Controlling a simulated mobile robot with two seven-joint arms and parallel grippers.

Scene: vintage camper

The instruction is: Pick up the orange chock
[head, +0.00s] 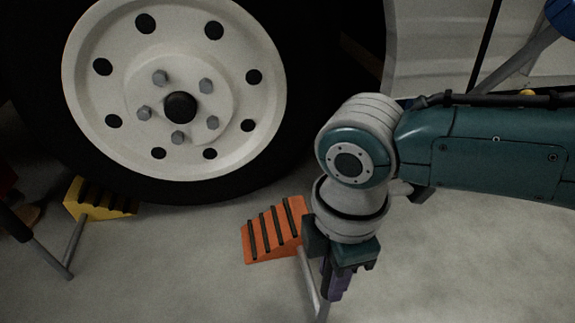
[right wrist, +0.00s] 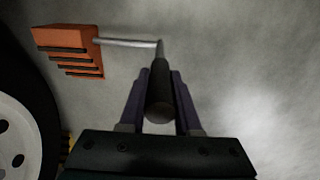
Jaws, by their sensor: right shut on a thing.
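The orange chock (head: 272,232) is a ribbed wedge beside the right side of the tire's bottom, with a grey rod coming off it. It also shows at the top left of the right wrist view (right wrist: 72,48), where the rod leads to a black handle grip (right wrist: 159,88). My right gripper (head: 335,284) points down just right of the wedge. In the right wrist view its purple fingers (right wrist: 158,80) are closed on either side of the black grip. The chock appears at floor level; any gap under it cannot be told. My left gripper is out of view.
A large wheel with a cream rim (head: 235,135) and black tire stands behind the chock. A yellow chock (head: 90,200) with its own grey rod lies at the tire's left side. The grey floor in front and to the right is clear.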

